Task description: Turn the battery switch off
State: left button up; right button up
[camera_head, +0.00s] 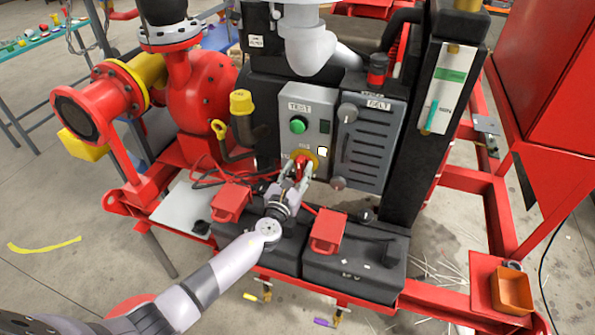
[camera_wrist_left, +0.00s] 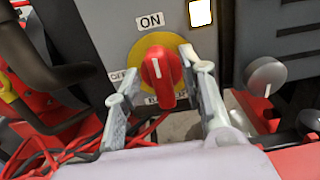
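The battery switch is a red rotary knob (camera_wrist_left: 158,78) on a round yellow plate (camera_wrist_left: 128,66), set low on a grey panel. An "ON" label sits above it; a partly covered label, seemingly "OFF", sits at its left. The knob's grip stands roughly upright, its white mark toward "ON". My left gripper (camera_wrist_left: 160,82) is open, with one finger on each side of the knob and gaps visible between. In the head view the left gripper (camera_head: 297,172) reaches up to the red knob (camera_head: 302,160), partly covering it. My right gripper is out of view.
A green button (camera_head: 298,125) labelled "TEST" is above the switch. Black batteries (camera_head: 350,268) with red terminal covers (camera_head: 327,231) lie below. Red cables (camera_head: 208,172) run at the left.

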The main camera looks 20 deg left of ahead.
pick_arm(q)
jog(key=shift+c, duration=0.6)
grip_shut()
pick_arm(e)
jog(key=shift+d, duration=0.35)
pick_arm(q)
jog(key=shift+f, duration=0.1)
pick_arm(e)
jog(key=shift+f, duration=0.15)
pick_arm(q)
jog(key=shift+a+f+n+b, duration=0.1)
jog(key=shift+n+b, duration=0.8)
jog(key=shift+n, duration=0.4)
jog(key=n+b, duration=0.2)
jog(key=n, duration=0.1)
jog(key=shift+a+n, duration=0.2)
jog(key=shift+n, duration=0.1)
jog(key=n+b, duration=0.1)
jog(key=n, duration=0.3)
jog(key=n+b, duration=0.1)
jog(key=n, duration=0.2)
jog(key=n+b, duration=0.1)
jog(key=n, duration=0.3)
jog(key=shift+a+f+n, duration=0.25)
jog(key=shift+f+n, duration=0.05)
jog(key=shift+f, duration=0.1)
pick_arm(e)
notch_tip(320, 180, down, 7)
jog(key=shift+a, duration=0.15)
